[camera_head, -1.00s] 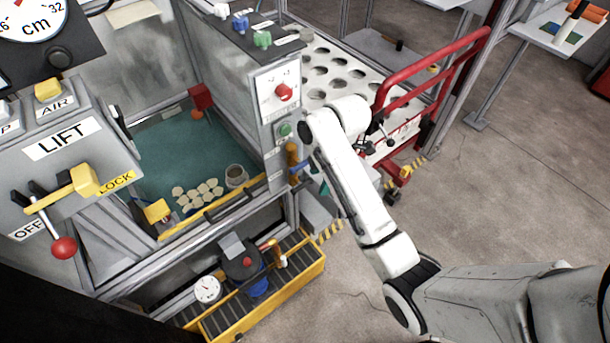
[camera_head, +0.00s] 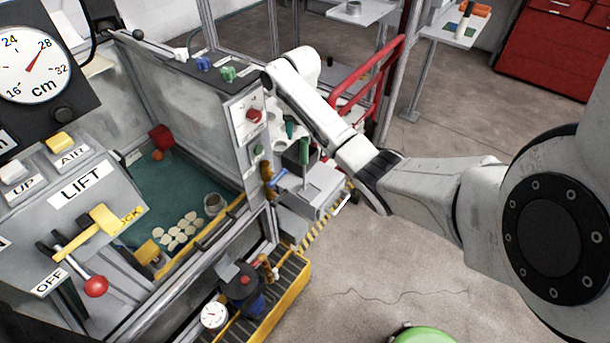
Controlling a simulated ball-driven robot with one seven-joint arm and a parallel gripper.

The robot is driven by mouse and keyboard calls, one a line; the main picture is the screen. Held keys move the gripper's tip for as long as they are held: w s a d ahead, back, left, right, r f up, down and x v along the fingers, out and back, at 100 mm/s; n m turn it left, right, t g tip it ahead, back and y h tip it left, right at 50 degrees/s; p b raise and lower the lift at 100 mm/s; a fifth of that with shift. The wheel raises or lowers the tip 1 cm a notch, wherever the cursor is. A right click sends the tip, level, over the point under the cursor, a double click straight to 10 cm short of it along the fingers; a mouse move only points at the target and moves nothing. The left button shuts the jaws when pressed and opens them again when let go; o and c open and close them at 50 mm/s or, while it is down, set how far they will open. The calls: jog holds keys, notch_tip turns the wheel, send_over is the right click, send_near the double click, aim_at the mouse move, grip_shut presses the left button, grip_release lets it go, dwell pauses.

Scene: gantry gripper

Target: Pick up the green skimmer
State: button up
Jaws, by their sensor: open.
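A green upright handle (camera_head: 304,151) stands at the grey holder box beside the right end of the tank. A second, darker green handle (camera_head: 290,127) shows just behind it, close to my arm. One of these may be the green skimmer; I cannot tell which, and no skimmer head is clear. My white arm reaches in from the right and bends above and behind these handles.
The grey holder box (camera_head: 322,187) also carries a blue-handled tool (camera_head: 277,178). The tank (camera_head: 160,190) with pale discs and its control panels fill the left. A yellow-edged tray (camera_head: 290,290) sits below. A red rail (camera_head: 372,80) stands behind my arm.

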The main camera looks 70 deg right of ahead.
aim_at(304, 147)
jog(key=shift+s+f+p, duration=0.2)
jog(key=shift+f+p, duration=0.05)
jog(key=shift+f, duration=1.25)
jog(key=shift+s+f+p, duration=0.2)
jog(key=shift+f+p, duration=0.05)
jog(key=shift+f, duration=1.25)
jog(key=c, duration=1)
grip_shut()
jog(key=shift+r, duration=0.15)
